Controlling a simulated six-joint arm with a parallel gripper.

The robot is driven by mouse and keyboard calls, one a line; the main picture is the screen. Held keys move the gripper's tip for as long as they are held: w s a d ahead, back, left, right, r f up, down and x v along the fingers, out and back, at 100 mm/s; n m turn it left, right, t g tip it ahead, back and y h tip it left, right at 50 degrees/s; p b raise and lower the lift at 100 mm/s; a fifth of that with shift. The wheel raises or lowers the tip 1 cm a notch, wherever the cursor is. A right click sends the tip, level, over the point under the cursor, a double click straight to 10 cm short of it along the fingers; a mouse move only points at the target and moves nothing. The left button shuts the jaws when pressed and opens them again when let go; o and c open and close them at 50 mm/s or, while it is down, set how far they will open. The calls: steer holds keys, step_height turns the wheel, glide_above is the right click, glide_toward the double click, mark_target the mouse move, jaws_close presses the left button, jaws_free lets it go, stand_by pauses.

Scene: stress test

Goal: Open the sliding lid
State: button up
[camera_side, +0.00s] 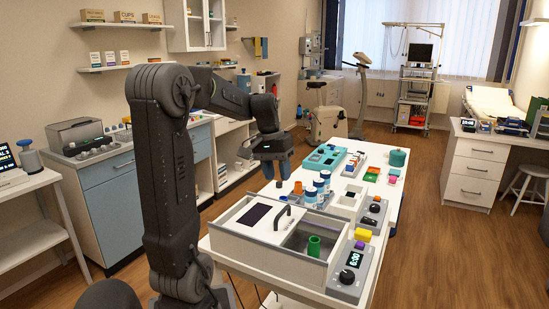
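A white box (226,238) stands at the near left end of the long white table. Its lid (238,209) is white with a dark rectangular panel, and a dark curved handle (283,216) stands at the lid's right end. The lid lies over the left part of the box. The right part shows the inside, with a green cup (314,246) standing in it. My gripper (278,178) with blue fingers hangs above and behind the box, apart from the handle. Its fingers are too small to tell the gap between them.
Several blue-and-white bottles (310,197) stand right behind the box. A grey device with a knob and display (350,274) is at its right. A teal tray (325,158), small coloured blocks and a teal pot (398,158) are farther back. The air above the box is clear.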

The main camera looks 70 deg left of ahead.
steer(key=shift+s+a+r, duration=0.15)
steer(key=shift+r, duration=1)
steer(key=shift+s+a+r, duration=0.15)
steer(key=shift+r, duration=0.95)
steer(key=s+d+f+m+t, duration=0.1)
steer(key=d+m, duration=0.2)
steer(key=d, duration=0.6)
steer(key=s+d+f+m+t+y, duration=0.1)
steer(key=d+f+m, duration=0.1)
steer(key=d, duration=0.7)
steer(key=s+d+f+m+t, duration=0.1)
steer(key=d+m, duration=0.3)
steer(key=d, duration=0.5)
steer(key=shift+s+d+f+t+y, duration=0.25)
steer(key=shift+s+d+t+y, duration=0.1)
steer(key=shift+s+t, duration=0.15)
